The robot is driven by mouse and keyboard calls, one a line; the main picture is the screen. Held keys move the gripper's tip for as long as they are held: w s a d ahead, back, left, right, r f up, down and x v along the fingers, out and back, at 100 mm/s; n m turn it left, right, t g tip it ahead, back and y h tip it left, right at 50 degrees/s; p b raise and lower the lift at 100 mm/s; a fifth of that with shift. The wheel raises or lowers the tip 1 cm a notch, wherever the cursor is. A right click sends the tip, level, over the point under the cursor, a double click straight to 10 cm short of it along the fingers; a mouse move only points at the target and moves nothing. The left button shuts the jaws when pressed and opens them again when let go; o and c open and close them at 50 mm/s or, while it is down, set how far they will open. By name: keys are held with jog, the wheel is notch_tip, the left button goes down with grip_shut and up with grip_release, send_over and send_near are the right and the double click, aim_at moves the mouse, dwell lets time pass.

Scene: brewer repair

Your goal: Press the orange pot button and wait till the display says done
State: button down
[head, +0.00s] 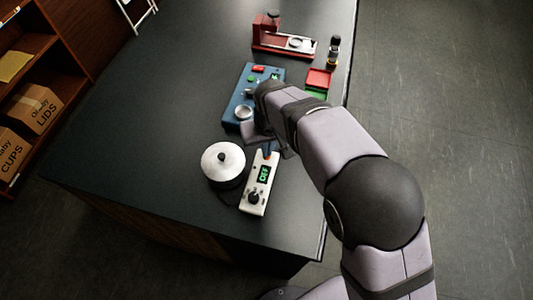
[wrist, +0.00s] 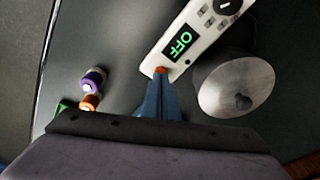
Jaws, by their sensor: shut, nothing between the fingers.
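The white control panel (head: 259,184) stands on the dark table beside a pot with a pale lid (head: 222,160). The panel's display (head: 264,173) reads OFF in green; it also shows in the wrist view (wrist: 178,43). The orange button (wrist: 161,70) is at the panel's end, partly hidden by my fingertips. My gripper (wrist: 160,76) is shut and empty, with its blue fingers at the button. I cannot tell whether they touch or press it. In the head view the fingers (head: 268,153) are at the panel's far end.
A blue panel (head: 238,104) with a small metal cup (head: 243,113) lies behind my gripper. A red stand (head: 270,43), a dark bottle (head: 333,50) and red and green trays (head: 318,78) stand farther back. The table's left side is clear.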

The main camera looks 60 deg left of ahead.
jog(key=shift+f, duration=0.35)
dwell(0.4)
jog(key=shift+r+p, duration=1.55)
jog(key=shift+r, duration=0.65)
notch_tip(320, 180, up, 6)
jog(key=p, duration=0.4)
jog(key=shift+p, duration=0.3)
